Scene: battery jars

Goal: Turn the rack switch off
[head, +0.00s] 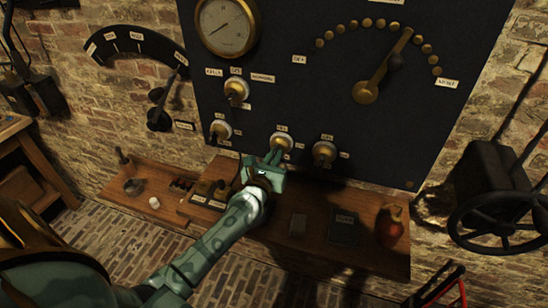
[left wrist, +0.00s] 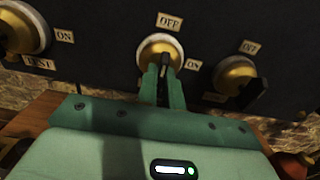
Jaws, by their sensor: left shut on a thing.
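A dark upright panel (head: 310,85) carries several brass switches with pale collars. My left gripper (head: 274,156) is at the lower middle switch (head: 281,141), with its fingers shut on the black lever (left wrist: 166,63). In the left wrist view this switch's brass boss (left wrist: 153,50) shows behind the fingers (left wrist: 163,85), with an OFF label (left wrist: 169,22) above and an ON label (left wrist: 193,65) to its right. Its name label is hidden behind the gripper, so I cannot read whether it is the rack switch. The lever's exact angle is unclear. My right gripper is not in view.
Another switch stands close on the right (head: 324,152) and one on the left (head: 220,130). A wooden shelf (head: 275,238) below holds a red jar (head: 390,227) and small boxes. A black handwheel (head: 500,222) stands at the right.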

